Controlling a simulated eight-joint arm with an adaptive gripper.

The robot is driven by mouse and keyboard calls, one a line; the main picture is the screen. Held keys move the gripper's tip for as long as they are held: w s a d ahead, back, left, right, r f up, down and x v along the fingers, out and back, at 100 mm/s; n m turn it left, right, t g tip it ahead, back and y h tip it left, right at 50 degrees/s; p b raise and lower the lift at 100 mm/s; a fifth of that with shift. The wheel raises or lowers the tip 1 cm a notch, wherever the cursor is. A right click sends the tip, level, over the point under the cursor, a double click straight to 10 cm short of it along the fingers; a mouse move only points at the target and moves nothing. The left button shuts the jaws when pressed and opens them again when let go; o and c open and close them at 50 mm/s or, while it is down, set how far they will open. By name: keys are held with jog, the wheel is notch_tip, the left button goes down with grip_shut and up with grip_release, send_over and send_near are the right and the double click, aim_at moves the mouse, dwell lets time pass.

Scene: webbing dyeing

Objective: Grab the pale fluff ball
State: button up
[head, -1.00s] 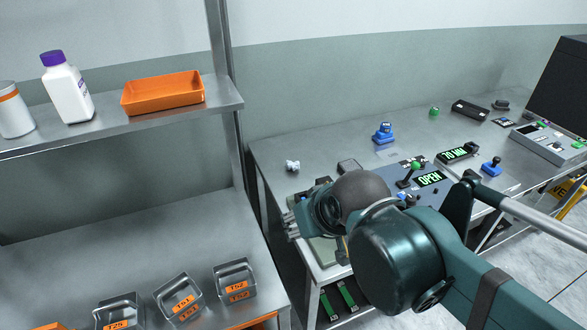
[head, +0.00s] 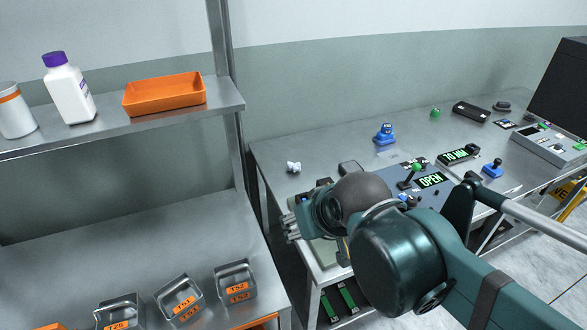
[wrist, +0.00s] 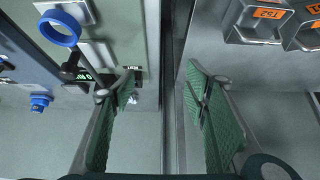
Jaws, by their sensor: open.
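The pale fluff ball (head: 293,167) is a small white, lumpy thing near the left end of the metal workbench. In the wrist view a small white bit (wrist: 134,98) shows just beside the left finger and is partly covered by it; it is probably the fluff ball. My gripper (head: 289,226) is in front of the bench's left end, apart from the fluff ball and nearer the camera. In the wrist view its green-padded fingers (wrist: 162,80) are wide apart with nothing between them.
A metal shelf with an upright post (head: 232,130) stands left, holding an orange tray (head: 165,94), a white bottle (head: 68,90) and labelled metal bins (head: 236,280).

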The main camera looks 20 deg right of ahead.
jog(key=shift+r, duration=0.1)
jog(key=w+d+r+m+g+p, duration=0.2)
jog(key=w+r+m+p, duration=0.3)
jog(key=w, duration=0.4)
jog(key=m+g+p, duration=0.5)
jog(key=m+p, duration=0.4)
jog(key=p, duration=0.6)
send_over(293, 164)
notch_tip(293, 164, down, 7)
jog(key=shift+s+a+f, duration=0.15)
jog(key=shift+f, duration=0.05)
jog(key=shift+w+f+m, duration=0.2)
jog(key=shift+f+m, duration=0.2)
